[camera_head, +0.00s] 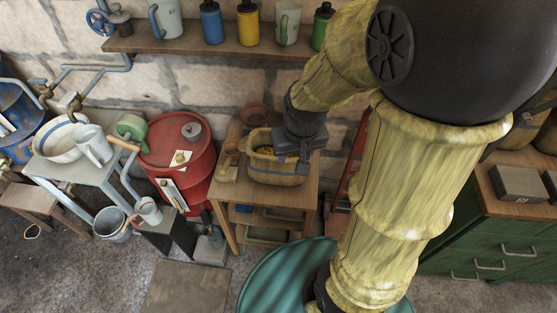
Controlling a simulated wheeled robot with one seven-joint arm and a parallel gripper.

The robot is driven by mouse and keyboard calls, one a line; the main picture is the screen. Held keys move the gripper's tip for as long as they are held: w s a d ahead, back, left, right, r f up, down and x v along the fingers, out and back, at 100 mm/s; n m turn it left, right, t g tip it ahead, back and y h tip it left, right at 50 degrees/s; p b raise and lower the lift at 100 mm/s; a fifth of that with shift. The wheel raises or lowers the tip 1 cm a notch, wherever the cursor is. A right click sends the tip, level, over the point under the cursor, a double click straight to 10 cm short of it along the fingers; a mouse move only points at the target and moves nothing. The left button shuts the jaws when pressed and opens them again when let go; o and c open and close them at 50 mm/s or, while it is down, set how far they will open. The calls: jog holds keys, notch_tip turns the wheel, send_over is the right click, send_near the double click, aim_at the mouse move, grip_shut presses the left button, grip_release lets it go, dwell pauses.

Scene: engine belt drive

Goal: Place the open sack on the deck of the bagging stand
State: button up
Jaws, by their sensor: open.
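A tan, open-topped container with a dark band (275,172), which looks like the open sack, stands on a small wooden table (301,198). Golden-brown contents show inside its mouth. My gripper (286,160) is over the right part of its mouth, pointing down. Its fingers are small and partly lost against the sack, and I cannot tell whether they touch it. I cannot tell for certain which piece of furniture is the bagging stand.
A red drum (178,160) stands left of the table. A grey bench (85,172) holds a basin and jug. A shelf (150,43) with bottles and jugs runs along the wall. Green drawers (480,245) stand at right. A wooden board (185,287) lies on the floor.

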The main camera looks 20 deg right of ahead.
jog(key=w+d+f+m+g+b, duration=0.1)
jog(key=w+d+f+m+b, duration=0.1)
jog(key=w+d, duration=0.3)
jog(key=w+d+f+m+g+b, duration=0.1)
jog(key=w+d+f+m+b, duration=0.1)
jog(key=w, duration=1)
jog(key=d+f+b, duration=0.1)
jog(key=d+f, duration=0.1)
jog(key=d, duration=0.1)
jog(key=shift+w+d+b, duration=0.2)
jog(key=shift+w+b, duration=0.15)
jog(key=shift+b, duration=0.05)
notch_tip(320, 180, down, 12)
jog(key=shift+f+p, duration=0.15)
jog(key=shift+p, duration=0.9)
